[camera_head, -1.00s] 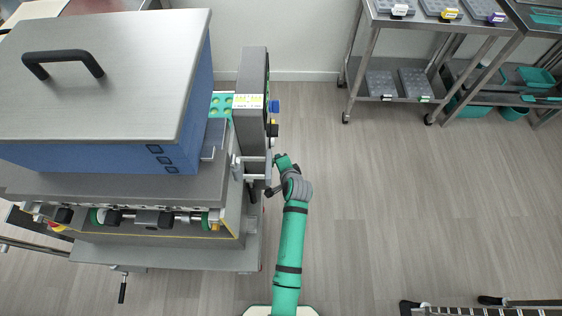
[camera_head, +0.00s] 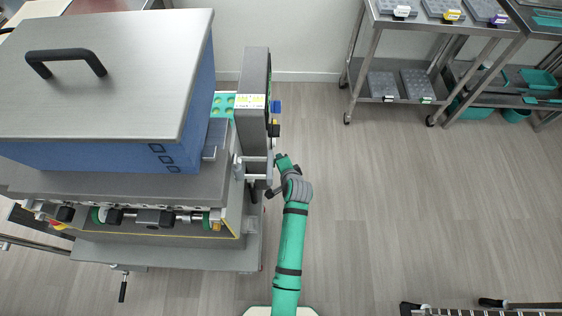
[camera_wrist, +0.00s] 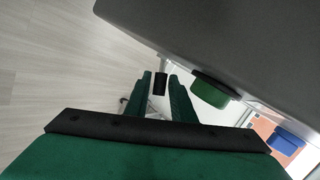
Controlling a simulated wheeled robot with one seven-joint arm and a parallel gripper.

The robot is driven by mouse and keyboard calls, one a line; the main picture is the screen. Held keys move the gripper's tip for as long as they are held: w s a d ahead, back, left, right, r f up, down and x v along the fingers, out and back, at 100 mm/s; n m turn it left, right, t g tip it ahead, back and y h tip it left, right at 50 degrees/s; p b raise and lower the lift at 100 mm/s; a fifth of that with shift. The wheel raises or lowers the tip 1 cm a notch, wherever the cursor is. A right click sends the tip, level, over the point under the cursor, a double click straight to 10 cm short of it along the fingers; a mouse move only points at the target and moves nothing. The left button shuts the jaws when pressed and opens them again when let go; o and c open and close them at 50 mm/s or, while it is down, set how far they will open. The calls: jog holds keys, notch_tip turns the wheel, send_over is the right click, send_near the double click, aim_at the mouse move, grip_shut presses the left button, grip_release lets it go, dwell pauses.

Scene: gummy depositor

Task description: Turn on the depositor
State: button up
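The depositor (camera_head: 110,192) is the large metal machine with a blue hopper at the left of the head view. Its upright grey control box (camera_head: 253,95) stands at its right side. A blue knob (camera_head: 276,106) sticks out of the box's right face. In the wrist view, a green button (camera_wrist: 210,92) and a blue button (camera_wrist: 287,140) project from the box's grey face. My gripper (camera_wrist: 159,77) is beside that face, left of the green button and apart from it. Its green fingers are parted, with a black cylinder (camera_wrist: 160,84) visible between them, apparently beyond them. The panel's labels are unreadable.
A metal rack with trays (camera_head: 402,85) stands at the back right. A conveyor-like frame (camera_head: 485,309) is at the lower right. The floor (camera_head: 400,200) right of my arm is clear. A bracket (camera_head: 252,165) on the machine lies close to my gripper.

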jog(key=v, duration=1)
jog(key=shift+s+r, duration=0.1)
jog(key=s+n+t+h, duration=0.3)
jog(key=s+n, duration=0.2)
jog(key=s, duration=1.3)
jog(key=s+a+r+n+t, duration=0.1)
jog(key=s+r+n+t, duration=0.1)
jog(key=s+r+n, duration=0.5)
jog(key=s+r, duration=0.6)
jog(key=s, duration=0.1)
jog(key=shift+s+r+n+t, duration=0.3)
jog(key=shift+t, duration=0.1)
